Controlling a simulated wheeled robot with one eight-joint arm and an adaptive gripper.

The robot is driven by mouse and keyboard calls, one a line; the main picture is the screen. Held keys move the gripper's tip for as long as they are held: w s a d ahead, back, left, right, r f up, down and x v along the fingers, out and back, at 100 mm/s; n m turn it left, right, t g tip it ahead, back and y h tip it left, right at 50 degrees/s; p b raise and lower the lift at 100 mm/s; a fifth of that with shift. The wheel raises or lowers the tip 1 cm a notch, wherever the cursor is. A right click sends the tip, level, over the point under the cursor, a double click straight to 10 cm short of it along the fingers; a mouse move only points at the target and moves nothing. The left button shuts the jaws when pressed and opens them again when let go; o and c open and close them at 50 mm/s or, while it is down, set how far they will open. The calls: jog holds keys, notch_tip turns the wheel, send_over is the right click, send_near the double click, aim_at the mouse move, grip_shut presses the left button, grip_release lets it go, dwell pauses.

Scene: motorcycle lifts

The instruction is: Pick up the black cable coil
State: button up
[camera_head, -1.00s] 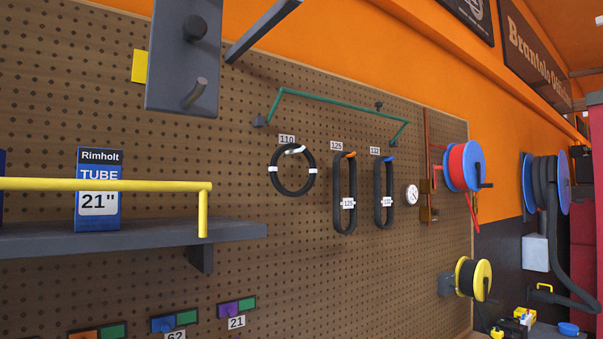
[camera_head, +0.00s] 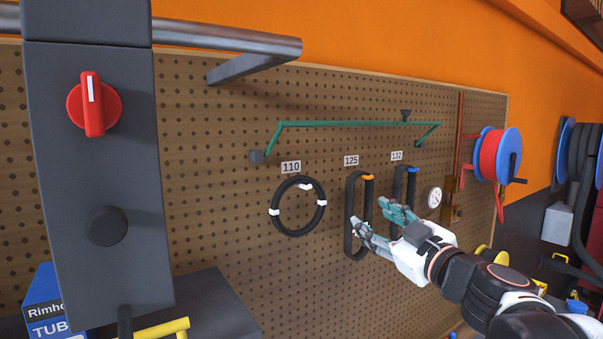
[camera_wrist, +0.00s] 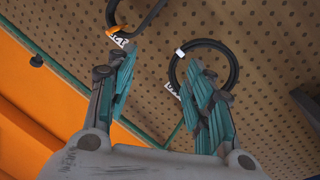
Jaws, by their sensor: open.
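The black cable coil (camera_head: 291,234), a round ring with white ties, hangs on the pegboard under the label 110. My gripper (camera_head: 370,216) is open, to the right of the coil, and overlaps the long black loop under label 125 in the head view. Its teal fingers are apart with nothing between them. In the wrist view the coil (camera_wrist: 237,66) shows beyond the right finger, which hides part of it. My gripper (camera_wrist: 158,72) does not appear to touch the coil.
Long black loops hang under labels 125 (camera_head: 349,205) and 132 (camera_head: 410,185), close to my gripper. A green rail (camera_head: 350,124) runs above. A dark post with a red switch (camera_head: 94,105) stands at left. A gauge (camera_head: 434,197) and red reel (camera_head: 492,155) are at right.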

aim_at(320, 195)
jog(key=w+a+p, duration=0.1)
jog(key=w+a, duration=0.1)
jog(key=w+a+n+g+y+p, duration=0.1)
jog(key=w+a, duration=0.1)
jog(key=a, duration=0.1)
jog(key=w+a+r+n+g+y+p, duration=0.1)
jog(key=w+a, duration=0.2)
jog(key=shift+r, duration=0.1)
jog(key=shift+w+a+r+p, duration=0.25)
jog(key=shift+w+a+p, duration=0.05)
jog(key=shift+w, duration=0.1)
jog(key=x, duration=0.1)
jog(key=p+x, duration=0.1)
jog(key=x, duration=0.1)
jog(key=shift+w+a+r, duration=0.15)
jog(key=shift+w+r, duration=0.1)
jog(key=shift+r, duration=0.1)
jog(key=shift+w+a+f, duration=0.1)
jog(key=shift+w+a, duration=0.1)
jog(key=shift+w, duration=0.15)
jog(key=shift+s, duration=0.1)
grip_shut()
